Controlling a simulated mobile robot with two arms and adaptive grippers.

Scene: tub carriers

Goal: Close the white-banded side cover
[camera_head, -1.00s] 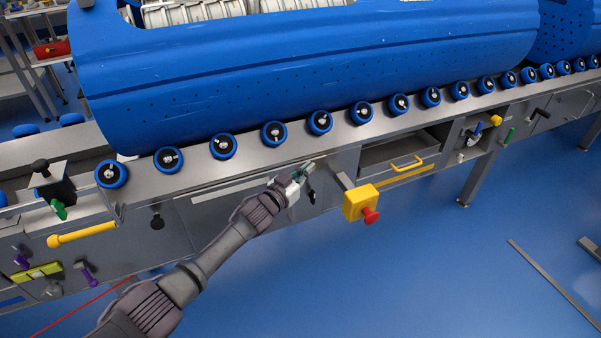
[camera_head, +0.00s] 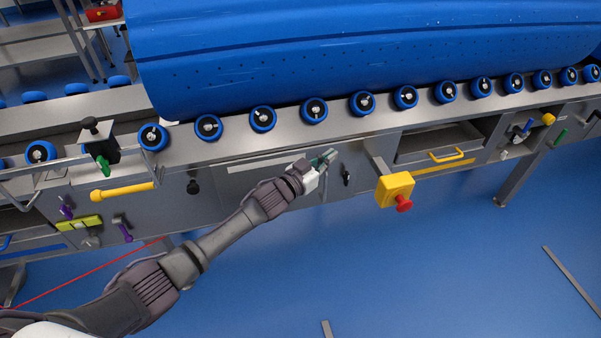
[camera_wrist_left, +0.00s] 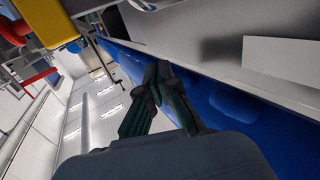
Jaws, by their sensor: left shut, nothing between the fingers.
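The side cover (camera_head: 235,187) is a grey metal panel on the front of the conveyor frame, with a pale white band (camera_head: 262,161) along its upper part. I cannot tell how far it stands from the frame. My left gripper (camera_head: 328,157) is shut and empty in front of the frame, just past the band's right end. Its arm hides part of the panel. In the left wrist view the dark green fingers (camera_wrist_left: 158,72) meet at their tips, with grey metal surfaces at upper right. My right gripper is not in view.
A yellow box with a red button (camera_head: 396,189) sticks out to the right of my left gripper. A black knob (camera_head: 347,178) is nearer. A drawer with a yellow handle (camera_head: 445,155) is farther right. The blue floor (camera_head: 400,270) is open.

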